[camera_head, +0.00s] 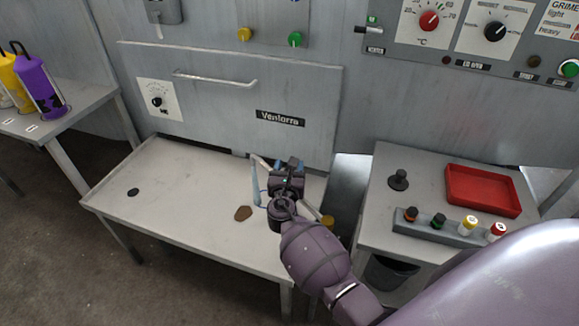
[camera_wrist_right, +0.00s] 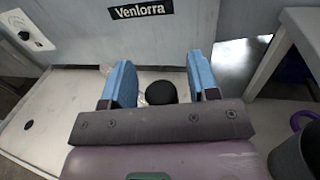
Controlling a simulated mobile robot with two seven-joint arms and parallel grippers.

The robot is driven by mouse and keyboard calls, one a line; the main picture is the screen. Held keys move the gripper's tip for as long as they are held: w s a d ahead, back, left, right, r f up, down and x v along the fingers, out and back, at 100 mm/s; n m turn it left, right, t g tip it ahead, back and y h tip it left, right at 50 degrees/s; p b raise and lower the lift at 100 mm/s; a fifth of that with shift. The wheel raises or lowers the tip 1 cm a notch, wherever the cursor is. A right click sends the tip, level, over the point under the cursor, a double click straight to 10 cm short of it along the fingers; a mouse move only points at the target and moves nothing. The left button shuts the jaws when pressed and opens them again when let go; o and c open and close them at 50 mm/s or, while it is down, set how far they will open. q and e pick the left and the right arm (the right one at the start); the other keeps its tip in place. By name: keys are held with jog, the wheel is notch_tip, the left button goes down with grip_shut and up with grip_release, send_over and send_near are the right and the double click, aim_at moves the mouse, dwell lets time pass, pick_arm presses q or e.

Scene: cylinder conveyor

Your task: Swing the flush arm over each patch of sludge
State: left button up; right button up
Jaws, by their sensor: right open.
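A brown sludge patch (camera_head: 243,213) lies on the pale wash table, left of my right gripper. A black round spot (camera_head: 132,192) is near the table's left end; it also shows in the right wrist view (camera_wrist_right: 28,125). My right gripper (camera_head: 289,162) is above the table's right part, by the front panel. In the right wrist view its blue fingers (camera_wrist_right: 162,84) are apart, with a black round knob (camera_wrist_right: 161,92) between and beyond them. Whether it touches the knob cannot be told. A pale, bluish strip (camera_head: 255,185) shows beside the gripper; most of the flush arm is hidden. My left gripper is out of view.
The wash table (camera_head: 170,215) is open to the left. A side table (camera_head: 385,215) at right holds a red tray (camera_head: 483,190), a black knobbed piece (camera_head: 398,180) and a rack (camera_head: 440,230) of small bottles. A dark bin (camera_head: 388,273) is below. Purple and yellow bottles stand far left.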

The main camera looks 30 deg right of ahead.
jog(key=v, duration=1)
jog(key=shift+s+a, duration=0.15)
dwell(0.5)
dwell(0.8)
